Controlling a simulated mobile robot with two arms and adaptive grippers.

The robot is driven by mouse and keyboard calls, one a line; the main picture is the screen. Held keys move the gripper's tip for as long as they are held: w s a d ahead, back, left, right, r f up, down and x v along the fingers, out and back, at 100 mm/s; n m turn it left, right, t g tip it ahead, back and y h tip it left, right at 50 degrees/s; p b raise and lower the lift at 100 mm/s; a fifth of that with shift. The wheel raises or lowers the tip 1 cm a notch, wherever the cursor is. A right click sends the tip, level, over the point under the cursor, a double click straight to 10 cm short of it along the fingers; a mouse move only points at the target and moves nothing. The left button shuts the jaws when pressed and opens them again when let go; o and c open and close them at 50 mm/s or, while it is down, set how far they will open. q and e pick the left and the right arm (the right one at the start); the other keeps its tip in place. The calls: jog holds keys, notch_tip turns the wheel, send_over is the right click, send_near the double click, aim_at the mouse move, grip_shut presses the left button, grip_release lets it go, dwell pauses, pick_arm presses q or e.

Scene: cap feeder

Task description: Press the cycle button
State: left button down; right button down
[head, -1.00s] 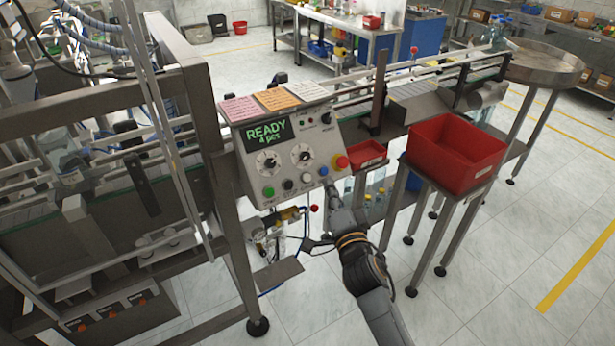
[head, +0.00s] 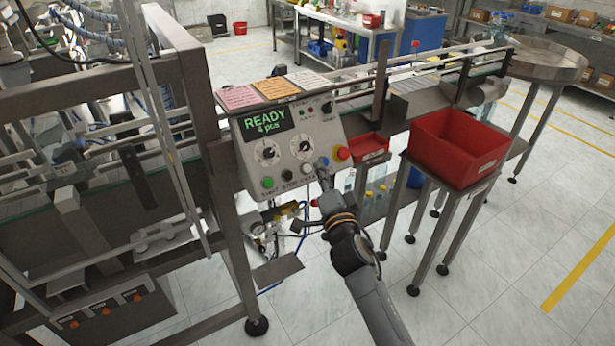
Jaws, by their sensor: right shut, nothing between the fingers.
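The control panel (head: 292,145) stands at the middle, its screen (head: 268,124) reading "READY 4 pcs". Along its lower edge is a row of buttons: green (head: 267,183), black (head: 286,175), white (head: 306,169), blue (head: 323,162) and a red knob (head: 343,155) on yellow. The labels under them are too small to read surely, so I cannot tell which is the cycle button. My right gripper (head: 323,173) is shut and empty, its tip at the panel just below the blue button. I cannot tell whether it touches. My left gripper is not in view.
Coloured notes (head: 276,88) lie on top of the panel. A small red tray (head: 370,160) and a larger red bin (head: 440,163) stand right of it. A steel frame post (head: 235,235) rises at the panel's left. The floor at the right is open.

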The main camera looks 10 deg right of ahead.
aim_at(313, 172)
jog(key=shift+w+a+f+b, duration=0.25)
jog(key=shift+w+f+b, duration=0.3)
jog(key=shift+w+b, duration=0.15)
jog(key=shift+w+a+f+b, duration=0.25)
jog(key=shift+w+f+b, duration=0.3)
jog(key=shift+w, duration=0.2)
jog(key=shift+r, duration=0.1)
jog(key=shift+w+a+f+b, duration=0.15)
jog(key=shift+w+f+b, duration=0.15)
jog(key=shift+b, duration=0.1)
